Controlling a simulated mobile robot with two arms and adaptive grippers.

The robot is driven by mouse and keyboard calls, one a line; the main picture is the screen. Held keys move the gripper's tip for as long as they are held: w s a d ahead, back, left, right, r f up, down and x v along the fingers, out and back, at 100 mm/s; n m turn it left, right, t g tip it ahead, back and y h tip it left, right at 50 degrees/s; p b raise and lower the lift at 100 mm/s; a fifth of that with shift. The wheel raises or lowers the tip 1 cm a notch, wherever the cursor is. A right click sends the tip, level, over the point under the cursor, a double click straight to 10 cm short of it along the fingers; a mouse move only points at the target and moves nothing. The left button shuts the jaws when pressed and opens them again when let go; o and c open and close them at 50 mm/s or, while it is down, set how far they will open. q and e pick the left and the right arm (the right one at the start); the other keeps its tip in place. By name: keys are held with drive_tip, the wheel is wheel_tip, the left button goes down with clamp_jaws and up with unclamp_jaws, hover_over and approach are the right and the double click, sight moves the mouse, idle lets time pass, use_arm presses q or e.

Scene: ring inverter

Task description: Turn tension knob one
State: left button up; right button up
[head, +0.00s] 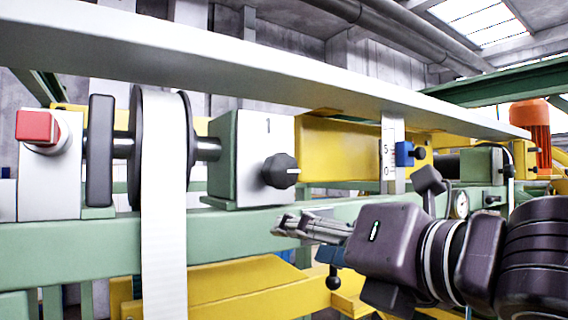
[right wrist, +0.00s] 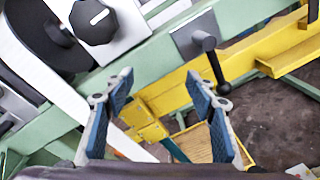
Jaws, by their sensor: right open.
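Tension knob one (head: 281,171) is a black faceted knob with a white pointer line, on the white face of a box marked "1". In the right wrist view the knob (right wrist: 94,21) is at the top left, its white mark slanted. My right gripper (head: 279,224) is below the knob in the head view, apart from it. In the right wrist view its two blue-padded fingers (right wrist: 161,84) are spread with nothing between them. My left gripper is not in view.
A red button (head: 37,127) is at the left, beside a roller with a white belt (head: 163,200). A grey-white beam (head: 250,65) crosses above. A black-balled lever (right wrist: 208,60) and yellow frame (right wrist: 172,88) lie below the green rail (head: 80,248).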

sight(286, 172)
drive_tip(key=s+r+n+t, duration=0.1)
drive_tip(key=s+r+n, duration=0.45)
drive_tip(key=r, duration=0.35)
drive_tip(key=shift+m, duration=0.45)
drive_tip(key=p+x, duration=0.3)
drive_tip(key=x, duration=0.3)
drive_tip(key=shift+w+a+r, duration=0.15)
drive_tip(key=shift+w+r, duration=0.05)
drive_tip(key=shift+w+a+y+p, duration=0.25)
drive_tip(key=shift+y+p, duration=0.05)
drive_tip(key=shift+p, duration=0.1)
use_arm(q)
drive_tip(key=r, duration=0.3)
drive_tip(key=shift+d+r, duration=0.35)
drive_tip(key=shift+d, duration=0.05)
use_arm(e)
drive_tip(key=shift+f, duration=0.1)
drive_tip(key=shift+d, duration=0.1)
drive_tip(key=shift+c, duration=0.2)
drive_tip(key=c, duration=1.1)
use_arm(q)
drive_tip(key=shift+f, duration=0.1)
use_arm(e)
drive_tip(key=shift+m, duration=0.4)
